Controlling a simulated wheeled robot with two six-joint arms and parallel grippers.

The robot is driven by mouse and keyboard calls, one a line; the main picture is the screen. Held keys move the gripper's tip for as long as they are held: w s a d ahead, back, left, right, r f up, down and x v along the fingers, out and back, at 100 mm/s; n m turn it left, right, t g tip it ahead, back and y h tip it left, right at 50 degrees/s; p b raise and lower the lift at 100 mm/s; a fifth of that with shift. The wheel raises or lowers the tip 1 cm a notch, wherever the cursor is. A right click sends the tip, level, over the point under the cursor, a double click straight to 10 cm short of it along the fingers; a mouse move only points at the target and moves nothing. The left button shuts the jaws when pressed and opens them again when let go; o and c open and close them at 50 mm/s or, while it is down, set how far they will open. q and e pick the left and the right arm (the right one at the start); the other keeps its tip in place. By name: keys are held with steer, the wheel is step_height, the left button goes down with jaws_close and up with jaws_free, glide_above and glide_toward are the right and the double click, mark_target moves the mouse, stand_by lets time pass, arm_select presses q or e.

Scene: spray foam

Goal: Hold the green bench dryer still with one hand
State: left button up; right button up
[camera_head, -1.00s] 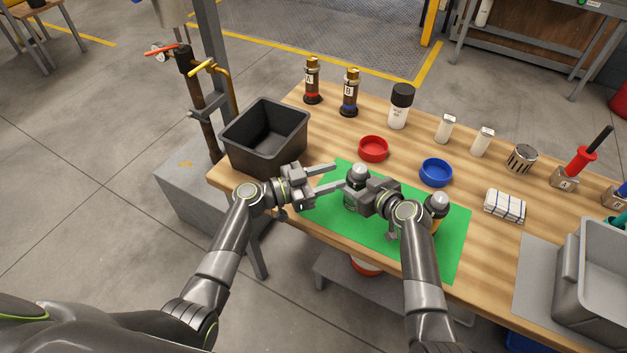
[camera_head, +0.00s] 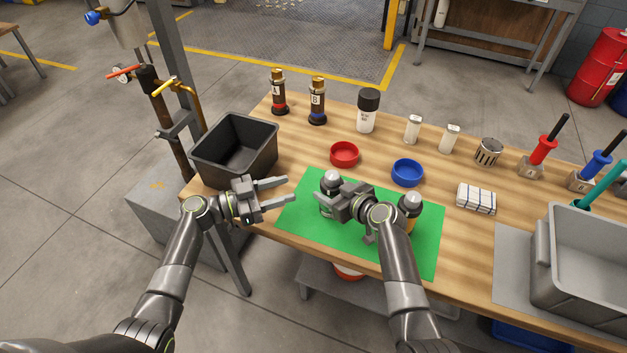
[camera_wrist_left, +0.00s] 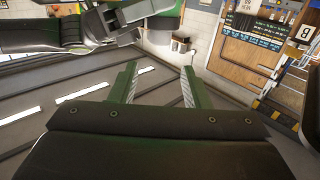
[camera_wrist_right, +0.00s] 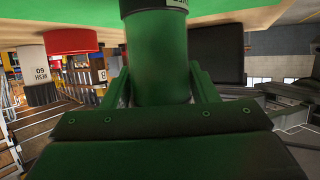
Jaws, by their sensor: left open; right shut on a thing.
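The green bench dryer (camera_head: 330,178), a cylinder with a grey domed top, stands upright on the green mat (camera_head: 292,217). My right gripper (camera_head: 335,204) is shut around its body. The right wrist view shows the green cylinder (camera_wrist_right: 157,62) between the two fingers; the gripper hides part of it in the head view. My left gripper (camera_head: 289,189) is open and empty, to the left of the dryer with a clear gap. The left wrist view shows its fingers (camera_wrist_left: 160,70) apart with nothing between them.
An amber container (camera_head: 410,205) with a grey top stands right of my right wrist. A black bin (camera_head: 235,150) stands at the table's left end. Red (camera_head: 344,154) and blue (camera_head: 407,172) dishes sit behind the mat. A grey tub (camera_head: 590,265) is at right.

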mark_target(326, 176)
arm_select(q)
steer(key=x, duration=1.1)
steer(key=shift+w+d, duration=0.2)
steer(key=shift+d, duration=0.1)
